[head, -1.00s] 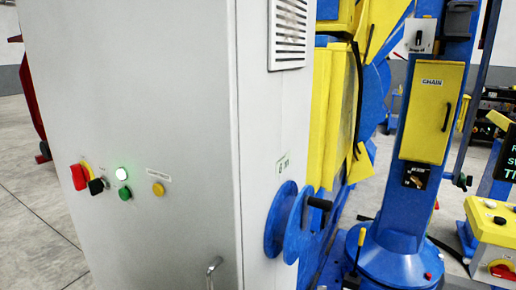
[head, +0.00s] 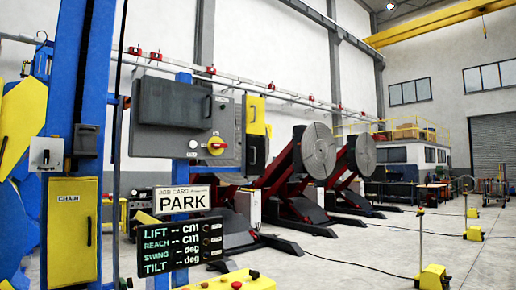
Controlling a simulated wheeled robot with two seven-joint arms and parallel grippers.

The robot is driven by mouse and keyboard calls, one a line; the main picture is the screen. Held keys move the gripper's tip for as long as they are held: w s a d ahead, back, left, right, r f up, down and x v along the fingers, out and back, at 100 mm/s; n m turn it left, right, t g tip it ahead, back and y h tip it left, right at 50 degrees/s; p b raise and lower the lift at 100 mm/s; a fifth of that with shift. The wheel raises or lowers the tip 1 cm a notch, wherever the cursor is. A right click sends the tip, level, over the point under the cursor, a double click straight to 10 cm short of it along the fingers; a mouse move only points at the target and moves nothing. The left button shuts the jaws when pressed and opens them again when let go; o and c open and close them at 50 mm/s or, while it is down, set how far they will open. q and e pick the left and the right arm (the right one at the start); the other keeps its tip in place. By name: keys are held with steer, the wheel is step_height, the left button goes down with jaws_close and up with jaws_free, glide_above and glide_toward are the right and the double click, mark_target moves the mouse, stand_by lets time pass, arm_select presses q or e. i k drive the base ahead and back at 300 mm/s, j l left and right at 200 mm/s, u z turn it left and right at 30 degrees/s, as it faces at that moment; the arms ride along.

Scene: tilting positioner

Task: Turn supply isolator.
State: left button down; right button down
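A grey wall box (head: 185,118) on a blue post carries a red rotary handle on a yellow round plate (head: 216,146), which looks like an isolator switch. The handle's exact angle is too small to tell. No label on it can be read. Neither of my grippers is in the head view.
Below the box hang a PARK job card (head: 182,200) and a display reading LIFT, REACH, SWING and TILT (head: 183,246). A yellow CHAIN panel (head: 72,231) is at left. A yellow control box (head: 226,281) stands at the bottom.

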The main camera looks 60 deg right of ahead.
mark_target(216, 146)
steer(key=z, duration=1.6)
